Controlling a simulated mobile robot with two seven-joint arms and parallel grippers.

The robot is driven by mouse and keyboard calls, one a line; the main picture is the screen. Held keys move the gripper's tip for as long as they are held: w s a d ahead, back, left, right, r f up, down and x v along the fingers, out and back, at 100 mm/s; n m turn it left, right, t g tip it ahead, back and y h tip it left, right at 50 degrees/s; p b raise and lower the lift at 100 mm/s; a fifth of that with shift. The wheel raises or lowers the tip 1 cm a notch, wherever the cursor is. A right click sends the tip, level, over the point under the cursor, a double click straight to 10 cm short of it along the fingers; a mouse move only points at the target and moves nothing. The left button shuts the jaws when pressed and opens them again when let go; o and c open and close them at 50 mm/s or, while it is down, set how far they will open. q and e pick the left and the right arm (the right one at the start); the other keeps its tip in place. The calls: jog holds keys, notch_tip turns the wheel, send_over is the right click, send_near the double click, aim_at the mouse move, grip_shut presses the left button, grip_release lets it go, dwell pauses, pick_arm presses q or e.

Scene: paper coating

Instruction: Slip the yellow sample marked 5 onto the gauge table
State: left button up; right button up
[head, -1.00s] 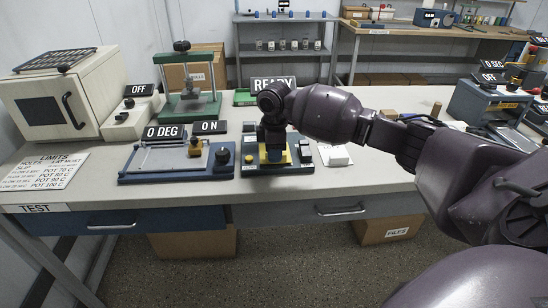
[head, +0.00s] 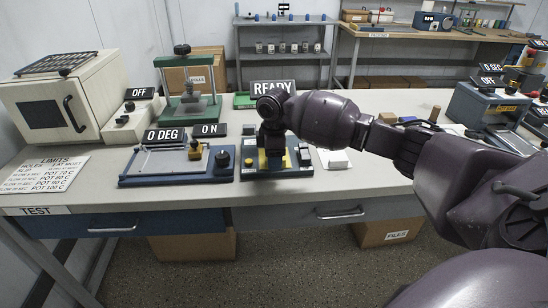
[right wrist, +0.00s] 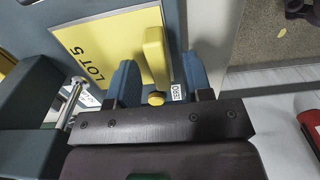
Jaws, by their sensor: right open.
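The yellow sample (right wrist: 105,55) marked LOT 5 lies flat on the blue-grey gauge table (right wrist: 60,12) in the right wrist view. In the head view, the gauge (head: 300,172) stands under a READY sign, and yellow (head: 286,158) shows beneath my gripper. My right gripper (head: 272,155) points down over it. In the right wrist view its blue fingers are apart, one on each side of a raised yellow bar (right wrist: 155,50) at the sample's edge. I cannot tell whether the fingers touch the bar. My left gripper is not in view.
A film coater (head: 165,178) reading 0 DEG and ON stands left of the gauge. A green press (head: 188,108) and a cream oven (head: 55,100) stand further left. The bench's front strip is clear.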

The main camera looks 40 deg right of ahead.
jog(key=shift+r, duration=0.55)
notch_tip(320, 180, up, 8)
jog(key=shift+r+p, duration=0.15)
jog(key=shift+p, duration=0.75)
jog(key=shift+r, duration=0.75)
